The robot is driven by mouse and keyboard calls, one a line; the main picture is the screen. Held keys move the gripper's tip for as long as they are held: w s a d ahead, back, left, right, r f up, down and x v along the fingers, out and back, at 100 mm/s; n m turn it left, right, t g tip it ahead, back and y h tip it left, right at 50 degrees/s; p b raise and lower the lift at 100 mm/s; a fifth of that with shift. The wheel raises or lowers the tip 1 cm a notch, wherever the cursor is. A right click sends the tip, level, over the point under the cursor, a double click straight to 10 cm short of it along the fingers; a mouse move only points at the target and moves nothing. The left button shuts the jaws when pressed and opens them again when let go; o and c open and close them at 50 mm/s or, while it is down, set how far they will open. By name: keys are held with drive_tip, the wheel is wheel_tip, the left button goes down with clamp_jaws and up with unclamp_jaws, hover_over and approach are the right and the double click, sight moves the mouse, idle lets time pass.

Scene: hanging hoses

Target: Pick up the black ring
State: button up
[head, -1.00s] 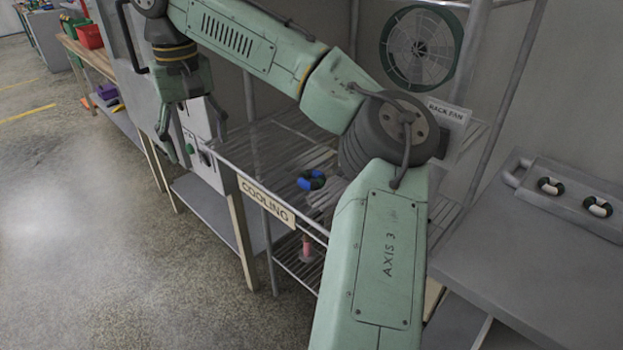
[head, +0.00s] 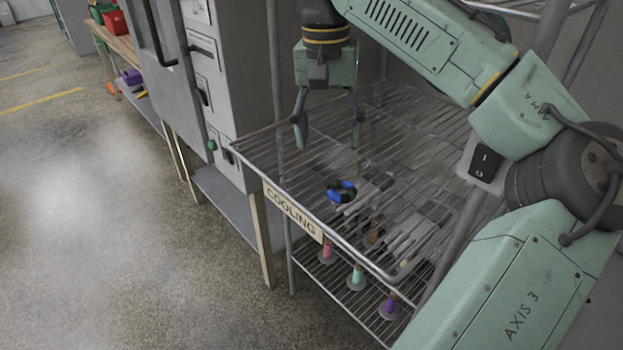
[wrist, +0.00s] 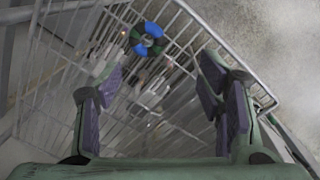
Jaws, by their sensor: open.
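The ring also shows in the wrist view (wrist: 147,38), near the top and a little left of centre. My gripper (head: 329,132) points down over the rack, behind and above the ring, apart from it. Its fingers are spread and empty; they also show in the wrist view (wrist: 157,110), with the ring beyond them.
The rack's front rail carries a COOLING sign (head: 292,211). Several coloured pieces, one purple (head: 389,305), stand on the lower shelf. A grey cabinet (head: 200,75) stands left of the rack. A rack post rises near my arm. The floor at left is clear.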

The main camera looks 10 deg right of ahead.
drive_tip(key=d, duration=0.1)
hover_over(339, 181)
drive_tip(key=s, duration=0.2)
drive_tip(key=shift+m, duration=0.4)
drive_tip(key=f, duration=0.5)
drive_tip(key=shift+a+f, duration=0.2)
drive_tip(key=shift+a, duration=0.2)
drive_tip(key=shift+d+f+p, duration=0.2)
drive_tip(key=shift+f+p, duration=0.65)
drive_tip(key=shift+f, duration=1.75)
drive_tip(key=c, duration=1)
